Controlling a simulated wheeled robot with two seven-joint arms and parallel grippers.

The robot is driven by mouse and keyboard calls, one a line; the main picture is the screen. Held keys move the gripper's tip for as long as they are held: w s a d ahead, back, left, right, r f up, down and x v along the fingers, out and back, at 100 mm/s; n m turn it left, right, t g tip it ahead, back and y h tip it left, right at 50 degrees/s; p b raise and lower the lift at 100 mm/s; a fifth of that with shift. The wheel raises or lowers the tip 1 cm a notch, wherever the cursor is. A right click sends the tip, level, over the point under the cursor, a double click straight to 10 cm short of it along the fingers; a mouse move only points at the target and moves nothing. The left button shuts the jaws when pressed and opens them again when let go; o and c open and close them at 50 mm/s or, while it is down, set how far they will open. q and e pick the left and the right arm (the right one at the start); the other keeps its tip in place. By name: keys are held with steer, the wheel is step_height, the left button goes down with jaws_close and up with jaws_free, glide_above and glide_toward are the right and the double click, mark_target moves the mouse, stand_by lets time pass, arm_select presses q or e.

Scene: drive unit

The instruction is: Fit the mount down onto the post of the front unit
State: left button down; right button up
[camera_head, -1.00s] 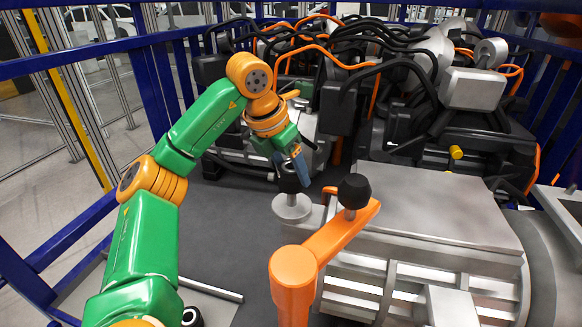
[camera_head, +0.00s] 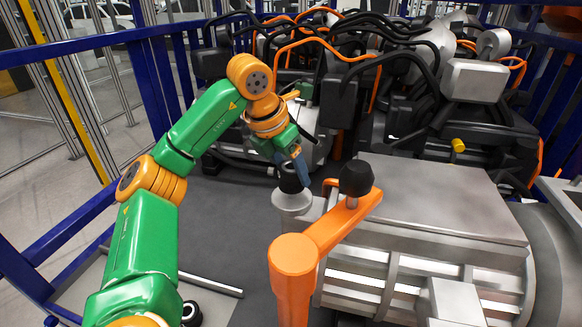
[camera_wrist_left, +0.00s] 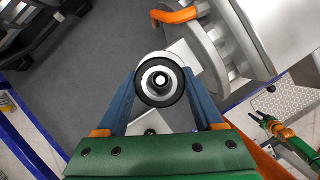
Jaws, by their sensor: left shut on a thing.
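The mount (camera_head: 291,178) is a small black piece, held by my left gripper (camera_head: 294,163). In the left wrist view the mount (camera_wrist_left: 160,82) is a dark ring with a bright centre, clasped between the blue fingers. The post (camera_head: 293,203) of the front unit (camera_head: 440,205) is a pale metal cylinder with a wide head, directly below the mount in the head view. Mount and post meet in the picture; I cannot tell whether they touch. A green and orange arm, apparently my right, shows small in the wrist view, its gripper (camera_wrist_left: 265,119) too small to read.
An orange bracket (camera_head: 322,238) with another black mount (camera_head: 356,178) on it stands just right of the post. Behind is an engine with black hoses and orange cables (camera_head: 330,50). Blue rails (camera_head: 75,232) border the left. Grey floor (camera_head: 225,235) is open left of the unit.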

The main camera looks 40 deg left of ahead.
mark_target(286, 169)
arm_select(q)
steer(key=shift+f+b, duration=0.85)
steer(key=shift+f, duration=0.45)
jaws_free()
steer(key=p+v, duration=0.2)
steer(key=v, duration=0.4)
steer(key=shift+r, duration=0.35)
steer(key=shift+s+r, duration=0.25)
steer(key=shift+s, duration=0.15)
